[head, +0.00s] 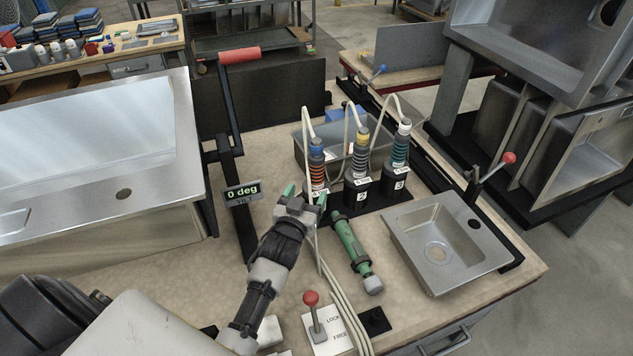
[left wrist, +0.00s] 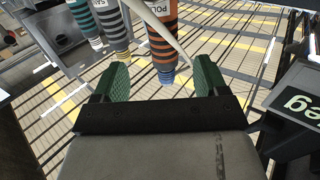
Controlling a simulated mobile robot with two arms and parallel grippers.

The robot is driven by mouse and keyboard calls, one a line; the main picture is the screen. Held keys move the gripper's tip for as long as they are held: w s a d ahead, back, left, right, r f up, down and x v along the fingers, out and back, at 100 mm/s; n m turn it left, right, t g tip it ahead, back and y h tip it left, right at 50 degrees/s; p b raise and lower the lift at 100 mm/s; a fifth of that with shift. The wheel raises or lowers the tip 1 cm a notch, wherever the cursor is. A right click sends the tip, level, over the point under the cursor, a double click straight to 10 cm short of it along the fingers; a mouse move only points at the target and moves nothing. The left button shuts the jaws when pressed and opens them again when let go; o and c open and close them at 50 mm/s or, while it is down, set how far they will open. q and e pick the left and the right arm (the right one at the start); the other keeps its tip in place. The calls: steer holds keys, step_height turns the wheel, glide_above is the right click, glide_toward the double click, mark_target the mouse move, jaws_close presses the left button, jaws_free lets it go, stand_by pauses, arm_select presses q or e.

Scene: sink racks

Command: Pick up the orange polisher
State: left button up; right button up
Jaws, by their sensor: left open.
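The orange polisher (head: 316,168) is a dark tool with orange bands and a blue top. It stands upright in the leftmost of three black holders, with a pale hose at its top. In the left wrist view the orange polisher (left wrist: 162,35) shows large, its blue end seen between the fingers. My left gripper (head: 306,195) is open, with green fingertips, just in front of the polisher's holder. The fingers (left wrist: 162,80) are apart and nothing is clamped between them. Whether they touch the polisher I cannot tell. My right gripper is not in view.
A yellow-topped tool (head: 360,155) and a teal-banded tool (head: 400,150) stand to the right. A green tool (head: 350,243) lies in front. A small sink (head: 410,225), red-knobbed lever (head: 312,300), hoses and an angle display (head: 242,193) are close by.

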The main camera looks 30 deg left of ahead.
mark_target(315, 178)
arm_select(q)
steer(key=w+b, duration=0.1)
steer(key=w, duration=0.2)
steer(key=w+a+b, duration=0.1)
steer(key=shift+w+f+b, duration=0.3)
steer(key=shift+w+f, duration=0.1)
steer(key=shift+w+a+r, duration=0.1)
steer(key=shift+w, duration=0.55)
steer(key=w+b, duration=0.1)
steer(key=w, duration=0.1)
steer(key=w+a+b, duration=0.1)
steer(key=w+b, duration=0.1)
steer(key=shift+w, duration=0.1)
steer(key=shift+w+a+r+b, duration=0.1)
steer(key=shift+w+r+b, duration=0.05)
steer(key=shift+w+b, duration=0.2)
steer(key=shift+r, duration=0.1)
